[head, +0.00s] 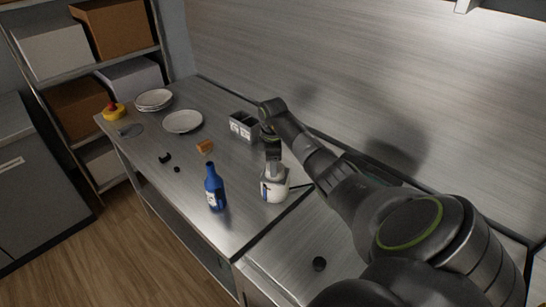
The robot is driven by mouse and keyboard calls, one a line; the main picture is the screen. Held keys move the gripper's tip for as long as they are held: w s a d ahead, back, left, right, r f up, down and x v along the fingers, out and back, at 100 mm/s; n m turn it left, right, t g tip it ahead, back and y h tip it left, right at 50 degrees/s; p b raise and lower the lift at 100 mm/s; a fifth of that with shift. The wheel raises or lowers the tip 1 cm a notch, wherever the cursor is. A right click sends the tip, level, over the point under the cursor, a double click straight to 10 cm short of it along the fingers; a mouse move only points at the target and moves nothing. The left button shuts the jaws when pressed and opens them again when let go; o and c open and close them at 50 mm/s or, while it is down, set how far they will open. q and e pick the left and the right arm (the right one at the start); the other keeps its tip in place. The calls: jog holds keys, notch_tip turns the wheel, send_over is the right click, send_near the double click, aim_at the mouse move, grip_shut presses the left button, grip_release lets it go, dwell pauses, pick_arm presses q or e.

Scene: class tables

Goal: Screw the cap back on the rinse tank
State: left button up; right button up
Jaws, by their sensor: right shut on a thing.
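A white container (275,188) with a dark label stands upright near the front edge of the steel table, and I take it to be the rinse tank. My right gripper (274,164) points down from above and is shut at the container's pale top. Its fingers hide the held part, so I cannot tell whether that is a separate cap or the container's neck. A small black round piece (319,264) lies on the nearer steel surface at the lower right; it looks like a cap or knob. My left gripper is not in view.
A blue bottle (214,188) stands close left of the container. A grey metal caddy (243,126), an orange-brown block (205,146), plates (183,121) and small black pieces (165,158) lie farther back. A wall runs along the right.

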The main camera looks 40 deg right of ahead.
jog(key=o, duration=1.4)
jog(key=shift+r, duration=0.15)
notch_tip(320, 180, up, 2)
jog(key=shift+p, duration=0.9)
jog(key=shift+r+p, duration=0.6)
jog(key=shift+r, duration=1.3)
jog(key=shift+f, duration=0.1)
